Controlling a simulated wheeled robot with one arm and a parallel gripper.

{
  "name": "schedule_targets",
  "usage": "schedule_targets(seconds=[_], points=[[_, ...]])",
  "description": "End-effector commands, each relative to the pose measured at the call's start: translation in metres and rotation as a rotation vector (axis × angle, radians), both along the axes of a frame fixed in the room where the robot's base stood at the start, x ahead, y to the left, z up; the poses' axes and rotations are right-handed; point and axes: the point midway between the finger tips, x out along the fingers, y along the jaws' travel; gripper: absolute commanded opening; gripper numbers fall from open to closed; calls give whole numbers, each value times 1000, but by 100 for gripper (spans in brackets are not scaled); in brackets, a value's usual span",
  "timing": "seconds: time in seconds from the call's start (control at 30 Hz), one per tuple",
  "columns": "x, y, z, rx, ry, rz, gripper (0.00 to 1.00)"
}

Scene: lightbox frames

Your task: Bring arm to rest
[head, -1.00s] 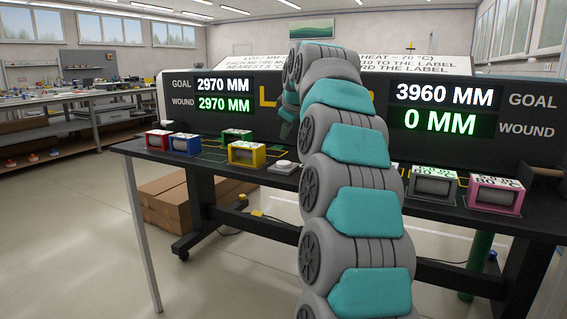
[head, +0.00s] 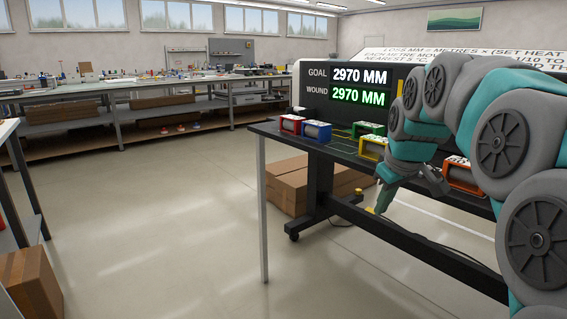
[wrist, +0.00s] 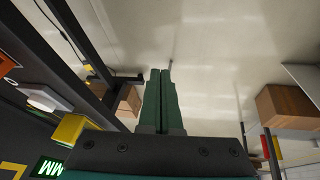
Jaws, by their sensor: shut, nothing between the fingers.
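My arm, grey and teal, curves down from the right side of the head view. My gripper (head: 380,209) hangs at its end, pointing down and left in front of the bench (head: 345,152) edge. In the wrist view my gripper (wrist: 160,71) shows its two green fingers side by side and closed, with nothing held. Open floor shows beyond the tips. Part of the bench's right side is hidden behind my arm.
Red (head: 291,124), blue (head: 317,131) and yellow (head: 373,148) blocks stand on the bench, near my arm. Cardboard boxes (head: 290,187) sit beneath it. Another box (head: 30,285) is at lower left. The floor between is clear. A display (head: 359,96) reads 2970 MM for goal and wound.

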Motion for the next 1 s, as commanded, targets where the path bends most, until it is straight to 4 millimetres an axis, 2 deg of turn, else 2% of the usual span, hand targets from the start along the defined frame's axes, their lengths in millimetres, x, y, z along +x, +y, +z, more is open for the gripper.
schedule_targets(seconds=[0.03,0.17,0.3,0.6,0.7,0.83,1.0], points=[[-23,10,-13,11,39,-14,0],[-78,31,-50,36,141,-69,0],[-142,47,-90,50,250,-141,0],[-286,61,-172,47,471,-335,0],[-322,62,-191,42,521,-391,0],[-352,62,-206,36,563,-437,0],[-362,62,-211,34,576,-456,0]])
